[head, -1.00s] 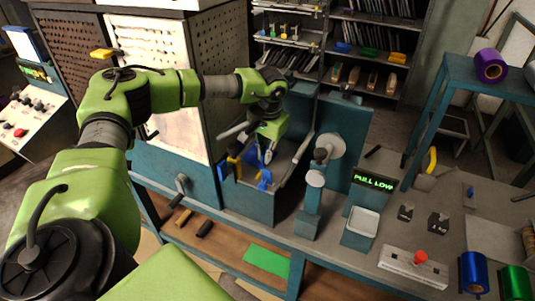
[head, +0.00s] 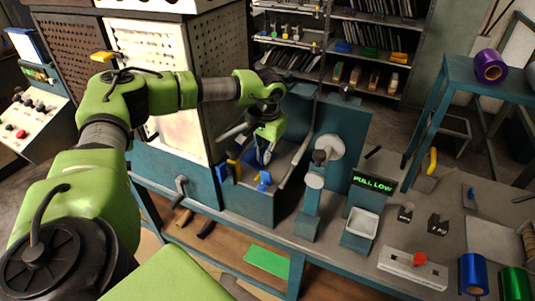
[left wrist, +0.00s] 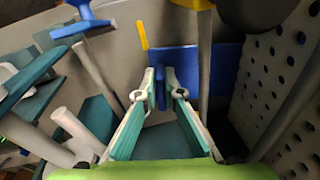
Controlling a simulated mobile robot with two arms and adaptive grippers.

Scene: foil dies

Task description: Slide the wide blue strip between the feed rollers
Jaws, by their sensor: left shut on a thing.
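My left gripper (head: 263,156) points down over the teal machine (head: 246,204) at the middle of the bench. In the left wrist view its two fingers (left wrist: 161,88) are closed on a narrow upright part of a wide blue strip (left wrist: 214,62), whose flat face spreads out behind the fingertips. In the head view the strip is mostly hidden by the gripper and the machine. I cannot clearly pick out the feed rollers or tell whether the strip touches them. My right gripper is not in view.
A blue T-shaped handle (head: 264,181) stands in front of the gripper. A perforated cabinet (head: 215,75) rises close on the left. A green-lit display (head: 374,182) reads "PULL LOW". Blue (head: 473,274), green (head: 516,284) and purple (head: 490,66) foil rolls are at the right.

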